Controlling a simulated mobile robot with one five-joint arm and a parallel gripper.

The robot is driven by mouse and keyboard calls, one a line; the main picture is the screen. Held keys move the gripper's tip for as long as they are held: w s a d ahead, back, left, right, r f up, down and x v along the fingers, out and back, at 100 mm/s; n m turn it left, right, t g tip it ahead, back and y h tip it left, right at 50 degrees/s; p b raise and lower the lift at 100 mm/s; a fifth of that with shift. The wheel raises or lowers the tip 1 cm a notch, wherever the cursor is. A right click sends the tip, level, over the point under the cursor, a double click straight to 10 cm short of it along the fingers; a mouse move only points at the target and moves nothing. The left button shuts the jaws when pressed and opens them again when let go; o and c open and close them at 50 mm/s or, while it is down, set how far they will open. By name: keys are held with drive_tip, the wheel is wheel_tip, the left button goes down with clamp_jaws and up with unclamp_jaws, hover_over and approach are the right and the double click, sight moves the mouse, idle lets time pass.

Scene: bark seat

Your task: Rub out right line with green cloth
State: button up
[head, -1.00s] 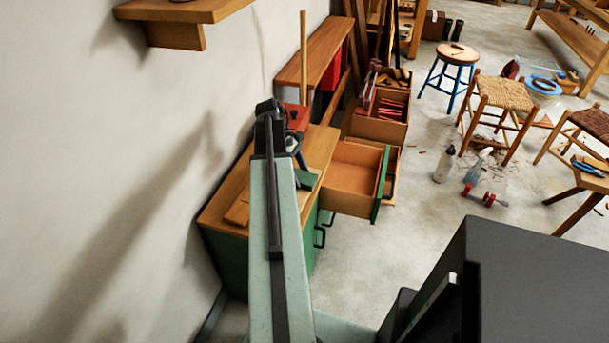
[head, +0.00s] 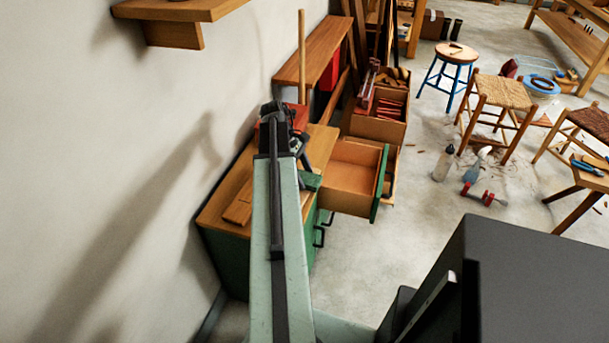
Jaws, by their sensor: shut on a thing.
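My arm reaches out over the green cabinet with the wooden top (head: 322,150). My gripper (head: 306,170) is at its far end, dark and small, low over the right part of the top. It is shut on the green cloth (head: 311,182), which shows as a small green patch below the jaws near the top's front edge. I cannot tell whether the cloth touches the wood. No drawn line can be made out; my arm hides part of the top.
An open drawer (head: 352,174) with a green front juts out right of the cabinet top. A wood block (head: 239,208) lies on the top's left part, and a red object (head: 265,127) stands behind my gripper. The wall is close on the left. Stools stand at right.

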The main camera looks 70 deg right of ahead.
drive_tip(key=shift+w, duration=1.2)
drive_tip(key=shift+s, duration=0.15)
drive_tip(key=shift+s, duration=1.45)
wheel_tip(320, 180, up, 6)
drive_tip(key=p, duration=0.6)
drive_tip(key=shift+f, duration=0.1)
